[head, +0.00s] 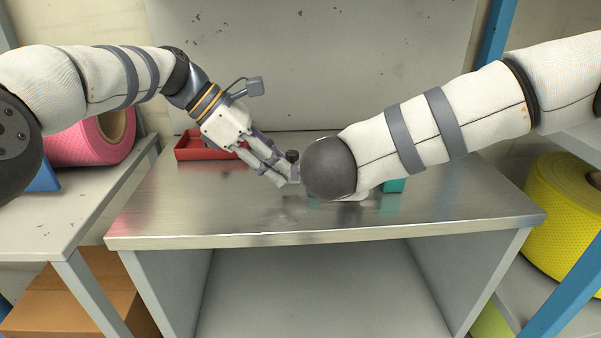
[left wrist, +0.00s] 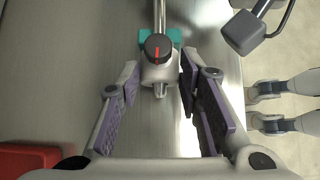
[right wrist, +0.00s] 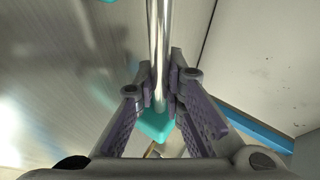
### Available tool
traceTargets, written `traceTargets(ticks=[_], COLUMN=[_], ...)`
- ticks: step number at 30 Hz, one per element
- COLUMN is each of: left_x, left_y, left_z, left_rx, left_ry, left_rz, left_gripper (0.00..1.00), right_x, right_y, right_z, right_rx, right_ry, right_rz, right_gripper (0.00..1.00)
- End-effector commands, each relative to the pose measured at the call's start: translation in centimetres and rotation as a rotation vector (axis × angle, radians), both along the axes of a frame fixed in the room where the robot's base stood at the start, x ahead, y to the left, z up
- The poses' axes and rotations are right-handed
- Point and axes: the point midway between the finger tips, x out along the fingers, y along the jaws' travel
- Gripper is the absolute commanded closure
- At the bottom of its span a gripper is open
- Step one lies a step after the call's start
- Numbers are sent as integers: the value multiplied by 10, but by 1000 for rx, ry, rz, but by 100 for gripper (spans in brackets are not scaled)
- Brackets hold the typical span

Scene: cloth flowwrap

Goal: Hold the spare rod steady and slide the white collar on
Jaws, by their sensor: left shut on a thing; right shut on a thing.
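The white collar (left wrist: 158,74), with a black knob (left wrist: 157,47) marked by a red line, sits between the fingers of my left gripper (left wrist: 160,78), which is shut on it. In the head view the left gripper (head: 288,180) is low over the table, the dark knob (head: 292,156) beside its tips. The shiny spare rod (left wrist: 160,14) runs in line with the collar and meets it behind the knob; how far it goes in is hidden. My right gripper (right wrist: 162,82) is shut on the rod (right wrist: 158,35); my right arm hides it in the head view.
A teal block (right wrist: 156,125) is under the rod near my right gripper; some teal (head: 392,186) also shows in the head view. More teal (left wrist: 175,37) is behind the collar. A red tray (head: 190,147) lies at the back left. The metal table's (head: 200,215) front is clear.

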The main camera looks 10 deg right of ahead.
Motion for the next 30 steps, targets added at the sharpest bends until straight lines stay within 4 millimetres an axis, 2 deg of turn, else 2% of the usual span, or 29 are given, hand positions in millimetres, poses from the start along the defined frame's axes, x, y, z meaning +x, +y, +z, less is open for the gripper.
traceTargets(ticks=[11,12,14,15,24,30], left_x=[0,0,0,0,0,2], left_y=[-3,-3,-3,-3,0,27], left_z=[0,0,0,0,2,31], left_rx=[-1,-1,-1,-1,0,0], left_ry=[1,1,1,1,-1,-3], left_rz=[-1,-1,-1,-1,1,3], left_gripper=[95,61,48,45,45,45], right_x=[0,0,0,0,0,0], right_y=[0,0,0,0,0,0], right_z=[1,1,1,1,1,1], right_rx=[1,1,1,1,1,1], right_ry=[-1,-1,-1,-1,-1,-1], right_rz=[1,1,1,1,1,1], right_gripper=[100,100,100,100,100,100])
